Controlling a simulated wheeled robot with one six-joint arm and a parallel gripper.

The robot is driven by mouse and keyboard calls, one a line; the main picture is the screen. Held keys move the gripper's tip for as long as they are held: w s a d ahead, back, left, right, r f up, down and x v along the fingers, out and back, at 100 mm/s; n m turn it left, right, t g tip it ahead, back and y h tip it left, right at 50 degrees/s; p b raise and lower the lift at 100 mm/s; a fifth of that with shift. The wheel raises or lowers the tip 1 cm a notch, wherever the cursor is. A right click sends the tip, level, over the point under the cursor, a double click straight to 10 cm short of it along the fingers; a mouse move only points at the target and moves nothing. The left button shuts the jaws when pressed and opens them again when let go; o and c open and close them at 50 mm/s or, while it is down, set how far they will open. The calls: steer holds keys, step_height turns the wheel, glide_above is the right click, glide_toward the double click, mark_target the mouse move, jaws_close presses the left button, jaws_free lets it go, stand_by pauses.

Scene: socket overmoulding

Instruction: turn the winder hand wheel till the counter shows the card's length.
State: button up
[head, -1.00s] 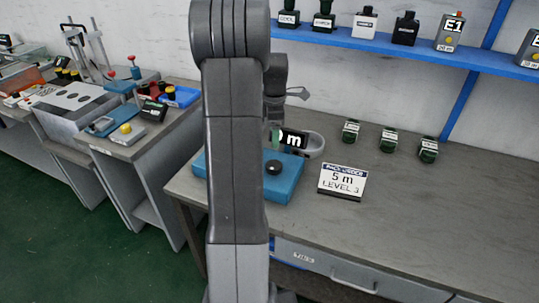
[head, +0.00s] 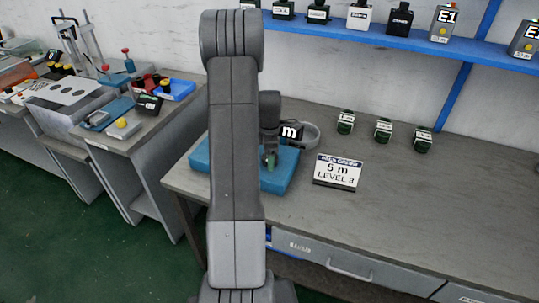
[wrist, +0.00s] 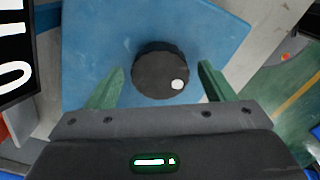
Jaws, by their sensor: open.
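The winder is a blue block (head: 280,182) on the bench, partly hidden behind my arm in the head view. In the wrist view its hand wheel (wrist: 160,72) is a round black knob with a white dot at its lower right. My gripper (wrist: 161,68) is open, with its green fingers on either side of the knob and a gap visible at each. The counter (head: 290,131) shows only an "m" beside my gripper; its digits are hidden. In the wrist view the counter (wrist: 15,50) is cut off and turned sideways. The card (head: 338,171) reads "5 m, LEVEL 3".
Several small dark green-labelled items (head: 383,130) stand on the bench right of the winder. The bench front right is clear. Another bench with equipment (head: 125,120) stands at the left.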

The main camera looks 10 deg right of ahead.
steer(key=c, duration=1)
